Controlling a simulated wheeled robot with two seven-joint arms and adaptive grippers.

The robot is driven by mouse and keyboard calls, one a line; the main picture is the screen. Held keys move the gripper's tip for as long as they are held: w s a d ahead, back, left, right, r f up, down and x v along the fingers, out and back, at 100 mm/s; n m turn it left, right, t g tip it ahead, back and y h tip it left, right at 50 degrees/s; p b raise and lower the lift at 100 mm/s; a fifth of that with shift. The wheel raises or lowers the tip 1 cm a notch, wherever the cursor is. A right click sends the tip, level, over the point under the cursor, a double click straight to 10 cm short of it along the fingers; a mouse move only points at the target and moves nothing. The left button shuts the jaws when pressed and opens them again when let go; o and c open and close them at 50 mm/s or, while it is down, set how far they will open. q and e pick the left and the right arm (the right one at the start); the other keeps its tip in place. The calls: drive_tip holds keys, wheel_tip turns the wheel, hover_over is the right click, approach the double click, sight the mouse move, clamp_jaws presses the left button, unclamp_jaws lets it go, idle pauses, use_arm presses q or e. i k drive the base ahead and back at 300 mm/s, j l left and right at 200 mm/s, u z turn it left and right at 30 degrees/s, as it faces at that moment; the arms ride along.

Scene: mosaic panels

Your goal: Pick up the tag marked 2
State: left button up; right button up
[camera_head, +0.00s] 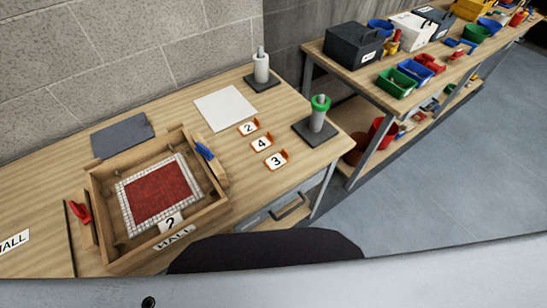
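The tag marked 2 (247,128) is a small white card with a black numeral and an orange part at its right end. It lies on the wooden table (330,158), the farthest back in a slanting row of tags. The tag marked 4 (261,144) lies just in front of it, and the tag marked 3 (275,161) is nearest the front edge. The tags are apart from each other. Neither of my grippers shows in the head view.
A wooden tray (215,205) with a red and white mosaic stands left of the tags, bearing a "?" card (170,223). A white sheet (224,107) lies behind them. A green-ringed post (319,113) and a grey post (261,67) stand near. Crowded shelves (340,82) are at right.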

sight(252, 125)
drive_tip(key=i+l+u, duration=0.1)
drive_tip(key=l+u, duration=0.15)
drive_tip(key=l, duration=0.15)
drive_tip(key=l+u, duration=0.3)
drive_tip(key=l, duration=0.15)
drive_tip(key=l+u, duration=0.25)
drive_tip(key=l, duration=0.2)
drive_tip(key=l+u, duration=0.25)
drive_tip(key=l, duration=0.2)
drive_tip(key=l+u, duration=0.3)
drive_tip(key=k+l+u, duration=0.25)
drive_tip(key=l, duration=0.25)
drive_tip(key=k+l+u, duration=0.1)
drive_tip(key=l+u, duration=0.15)
drive_tip(key=l, duration=0.15)
drive_tip(key=k+l+u, duration=0.15)
drive_tip(key=l+u, duration=0.15)
drive_tip(key=l, duration=0.1)
